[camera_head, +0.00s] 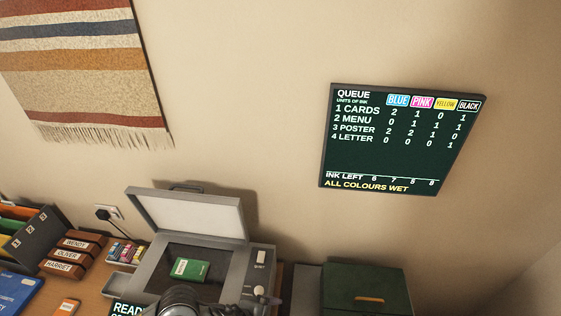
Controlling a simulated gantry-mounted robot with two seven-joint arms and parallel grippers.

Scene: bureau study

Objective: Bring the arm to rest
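A dark grey rounded part of my own arm shows at the bottom edge, in front of the open grey machine (262,262). I cannot tell which arm it belongs to. No gripper fingers show in the head view, so neither gripper's opening can be seen. The machine's lid (190,212) stands raised, and a green card or booklet (190,269) lies inside on its dark bed.
A wall board (400,140) lists a print queue and reads "ALL COLOURS WET". Name blocks (73,254), small ink cartridges (125,252), a file rack (40,240) and a blue booklet (15,293) crowd the left. A dark green box (365,284) stands at right.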

